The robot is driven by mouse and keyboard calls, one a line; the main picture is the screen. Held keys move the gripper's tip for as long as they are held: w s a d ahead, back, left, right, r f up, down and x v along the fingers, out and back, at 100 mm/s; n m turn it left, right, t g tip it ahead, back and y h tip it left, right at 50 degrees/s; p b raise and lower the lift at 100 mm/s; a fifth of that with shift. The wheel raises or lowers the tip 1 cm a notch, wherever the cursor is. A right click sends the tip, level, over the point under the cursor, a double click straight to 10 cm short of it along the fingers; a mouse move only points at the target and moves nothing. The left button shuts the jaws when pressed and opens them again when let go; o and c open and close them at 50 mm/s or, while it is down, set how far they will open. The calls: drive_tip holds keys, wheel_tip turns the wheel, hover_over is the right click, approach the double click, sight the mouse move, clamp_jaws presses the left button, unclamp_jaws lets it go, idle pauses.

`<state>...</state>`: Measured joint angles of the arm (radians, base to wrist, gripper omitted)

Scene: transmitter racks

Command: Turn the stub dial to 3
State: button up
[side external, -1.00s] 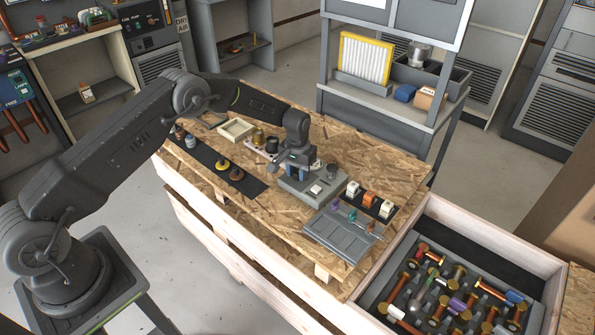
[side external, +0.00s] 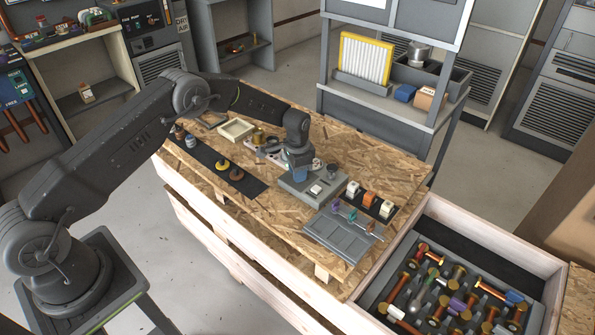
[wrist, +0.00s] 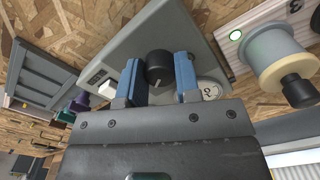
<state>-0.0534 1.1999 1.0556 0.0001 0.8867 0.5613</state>
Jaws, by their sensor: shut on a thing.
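The stub dial (wrist: 160,62) is a short black knob with a pale pointer line, on a grey box (wrist: 140,35) lying on the wooden bench. In the wrist view my gripper (wrist: 157,75) has its two blue fingers on either side of the dial, shut on it. A round pale mark (wrist: 209,90) with a dark character, not surely readable, is beside the right finger. In the side view my gripper (side external: 300,172) points down over the grey box (side external: 322,201) and hides the dial. I cannot tell which number the pointer meets.
A dark cup (side external: 332,171) is close behind my gripper. Yellow and brown knobs (side external: 236,174) sit at left on a black mat.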

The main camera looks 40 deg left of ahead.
idle(0.3)
drive_tip(key=o, duration=0.9)
wheel_tip(320, 180, up, 14)
drive_tip(key=shift+f, duration=0.1)
idle(0.4)
